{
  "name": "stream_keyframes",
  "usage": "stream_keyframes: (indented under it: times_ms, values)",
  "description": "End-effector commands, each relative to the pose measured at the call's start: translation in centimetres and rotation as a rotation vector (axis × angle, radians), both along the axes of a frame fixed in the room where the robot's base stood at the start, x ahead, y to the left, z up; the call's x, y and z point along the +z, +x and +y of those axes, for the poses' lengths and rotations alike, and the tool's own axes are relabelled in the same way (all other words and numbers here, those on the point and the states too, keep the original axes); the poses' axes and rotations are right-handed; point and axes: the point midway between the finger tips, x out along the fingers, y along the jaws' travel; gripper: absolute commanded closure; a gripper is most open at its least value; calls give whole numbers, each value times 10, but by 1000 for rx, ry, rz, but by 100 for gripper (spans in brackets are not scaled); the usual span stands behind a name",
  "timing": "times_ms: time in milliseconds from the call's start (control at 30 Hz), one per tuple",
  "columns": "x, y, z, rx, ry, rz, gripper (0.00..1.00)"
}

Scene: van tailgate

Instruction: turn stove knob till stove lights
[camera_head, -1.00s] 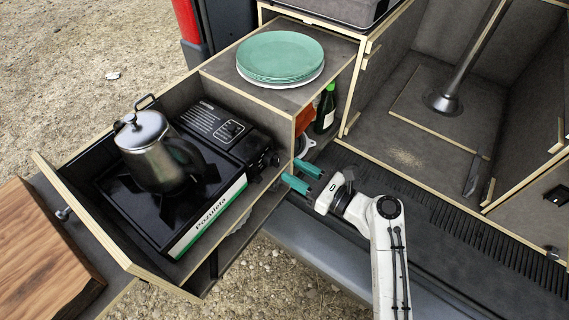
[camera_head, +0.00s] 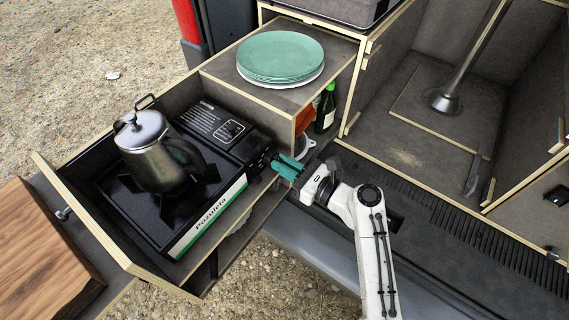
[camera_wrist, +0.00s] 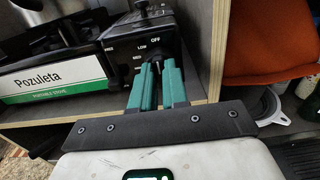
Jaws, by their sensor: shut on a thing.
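The black portable stove (camera_head: 212,215) sits in the pulled-out drawer with a steel kettle (camera_head: 160,152) on its burner. Its white and green "Pozuleta" label shows in the wrist view (camera_wrist: 55,80). The stove knob (camera_wrist: 155,57) is on the stove's right end, below the "OFF" and "LOW" markings, and is mostly hidden by my fingers. My gripper (camera_head: 277,163) has teal fingers that reach over the drawer's edge to the knob. In the wrist view the fingers (camera_wrist: 158,70) lie on either side of the knob and are shut on it. I see no flame; the kettle covers the burner.
Green plates (camera_head: 280,56) are stacked on the shelf above the drawer's back end. A green bottle (camera_head: 325,108) and an orange item (camera_wrist: 265,40) stand right of the stove. The drawer's plywood wall (camera_head: 235,240) runs close under my gripper. A wooden board (camera_head: 45,250) lies at left.

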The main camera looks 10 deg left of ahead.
Motion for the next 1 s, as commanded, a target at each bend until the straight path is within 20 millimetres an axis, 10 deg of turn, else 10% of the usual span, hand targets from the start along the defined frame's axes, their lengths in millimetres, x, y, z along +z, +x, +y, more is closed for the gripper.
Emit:
stream_keyframes:
  times_ms: [1000]
  values:
    - [-3,-2,0,0,-145,-346,100]
